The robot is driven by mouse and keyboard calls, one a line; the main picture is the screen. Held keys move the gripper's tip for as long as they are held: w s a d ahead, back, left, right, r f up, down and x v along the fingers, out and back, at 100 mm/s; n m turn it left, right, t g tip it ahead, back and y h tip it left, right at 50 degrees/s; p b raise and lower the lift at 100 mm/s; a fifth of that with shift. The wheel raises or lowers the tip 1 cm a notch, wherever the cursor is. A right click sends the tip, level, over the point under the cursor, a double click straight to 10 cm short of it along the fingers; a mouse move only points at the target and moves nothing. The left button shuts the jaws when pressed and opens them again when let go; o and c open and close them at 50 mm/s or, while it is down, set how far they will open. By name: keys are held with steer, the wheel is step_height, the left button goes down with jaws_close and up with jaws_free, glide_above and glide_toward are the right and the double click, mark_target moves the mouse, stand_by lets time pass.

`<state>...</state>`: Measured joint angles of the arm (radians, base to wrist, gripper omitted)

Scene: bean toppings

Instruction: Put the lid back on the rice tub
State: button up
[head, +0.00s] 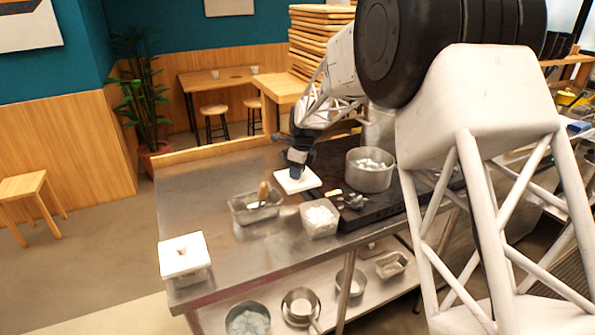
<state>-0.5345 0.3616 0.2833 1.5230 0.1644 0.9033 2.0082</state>
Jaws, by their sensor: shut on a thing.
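My gripper (296,172) points down over the steel counter and is shut on a square white lid (286,187). The fingers hide the middle of the lid, and the fingertips are too small to make out. An open, square white tub (320,229) with white, rice-like contents stands in front of the lid and slightly to its right. Its top is uncovered. The lid is apart from this tub in the picture; I cannot tell its height above the counter.
A steel pan (243,215) with a wooden-handled tool is left of the open tub. A steel pot (370,181) stands on the black slab (388,207) to the right, near dark utensils (354,201). A covered white tub (184,257) sits at the counter's front-left corner.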

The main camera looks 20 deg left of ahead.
steer(key=shift+d, duration=0.1)
steer(key=shift+s+d+r, duration=0.3)
steer(key=shift+s+d, duration=0.1)
steer(key=shift+d, duration=0.05)
steer(key=s+d+r+m, duration=0.1)
steer(key=s+d+r, duration=0.3)
steer(key=s+d, duration=0.4)
steer(key=shift+s+d, duration=0.35)
steer(key=shift+d, duration=0.45)
steer(key=shift+f, duration=0.2)
steer(key=shift+f, duration=2.9)
steer(key=shift+f, duration=0.45)
stand_by(0.5)
steer(key=o, duration=1.6)
